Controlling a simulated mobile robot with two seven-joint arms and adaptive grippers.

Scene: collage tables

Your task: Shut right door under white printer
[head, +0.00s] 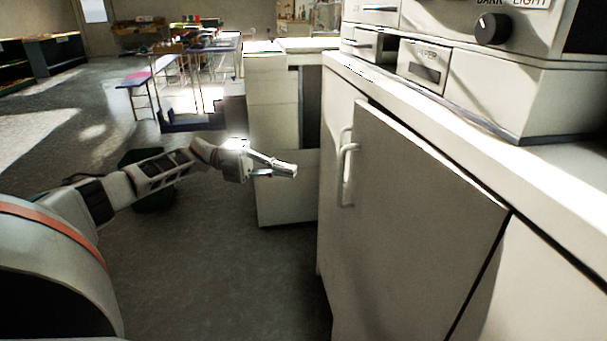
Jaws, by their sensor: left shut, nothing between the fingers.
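The white printer (480,75) stands on the white counter top at the upper right. Under it, the white right door (420,205) has its left edge standing out from the cabinet front, so it looks slightly ajar. A pale vertical handle (346,175) shows at that left edge. The left door (335,125) is a narrow strip beyond it, partly hidden. My left gripper (291,170) is shut and empty, left of the handle and apart from it, over the open floor side. My right gripper is not in view.
A white cabinet (278,195) stands behind my left gripper. Another white panel (545,285) is at the lower right. The grey floor (215,255) in front of the cabinets is clear. Tables and chairs stand farther back.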

